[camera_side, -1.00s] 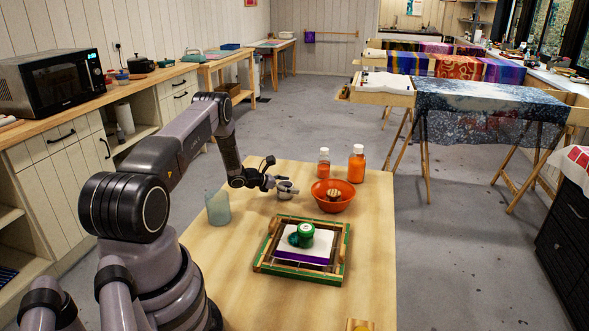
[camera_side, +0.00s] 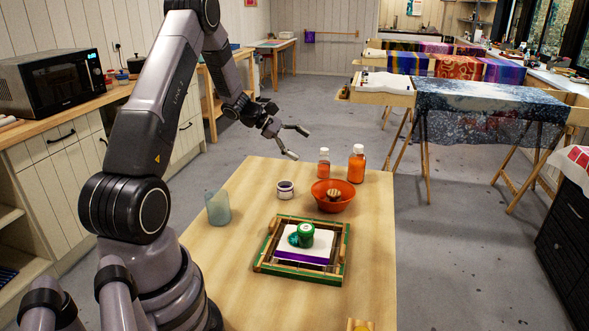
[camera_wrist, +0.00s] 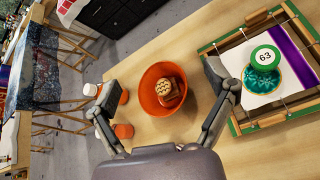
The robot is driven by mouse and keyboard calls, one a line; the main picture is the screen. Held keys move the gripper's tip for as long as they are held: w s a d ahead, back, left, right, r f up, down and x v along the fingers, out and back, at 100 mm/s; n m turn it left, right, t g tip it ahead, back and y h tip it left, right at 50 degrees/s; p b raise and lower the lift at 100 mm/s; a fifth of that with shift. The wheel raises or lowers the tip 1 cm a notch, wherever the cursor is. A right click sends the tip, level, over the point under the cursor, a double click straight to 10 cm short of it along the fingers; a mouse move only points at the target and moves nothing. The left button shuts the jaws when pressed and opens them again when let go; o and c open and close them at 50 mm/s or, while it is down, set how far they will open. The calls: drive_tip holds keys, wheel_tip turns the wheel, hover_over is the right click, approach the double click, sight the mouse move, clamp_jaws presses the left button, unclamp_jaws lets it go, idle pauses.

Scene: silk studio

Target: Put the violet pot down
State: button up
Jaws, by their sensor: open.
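A small pot (camera_side: 286,189), pale outside with a dark inside, stands upright on the wooden table left of the orange bowl. It is probably the violet pot, but its violet colour is hard to make out at this size. My gripper (camera_side: 298,143) is raised well above the table, over and behind the pot, with its fingers spread and nothing between them. In the wrist view the open fingers (camera_wrist: 162,82) span the bowl from above, and the pot does not show there.
The orange bowl (camera_side: 346,203) holds a brown patterned item. Two orange bottles (camera_side: 356,164) stand behind it. A wooden frame (camera_side: 340,262) holds white and purple cloth with green objects on it (camera_side: 304,236). A translucent bluish container (camera_side: 218,208) stands at the table's left edge.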

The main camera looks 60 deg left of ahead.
drive_tip(key=s+d+r+m+g, duration=0.2)
drive_tip(key=s+d+r+m, duration=0.2)
drive_tip(key=d+r, duration=0.15)
drive_tip(key=s+d+r+m+g+y, duration=0.1)
drive_tip(key=s+d+r+m+g, duration=0.2)
drive_tip(key=d, duration=0.4)
drive_tip(key=s+d+r+m+g, duration=0.1)
drive_tip(key=s+d+r+m, duration=0.3)
drive_tip(key=d+r+m, duration=0.2)
drive_tip(key=s+d+r+m+t+y, duration=0.2)
drive_tip(key=s+m+y, duration=0.4)
drive_tip(key=s+m, duration=0.4)
drive_tip(key=s+d+r, duration=0.1)
drive_tip(key=s, duration=0.5)
drive_tip(key=shift+r+m, duration=0.15)
drive_tip(key=shift+m, duration=0.15)
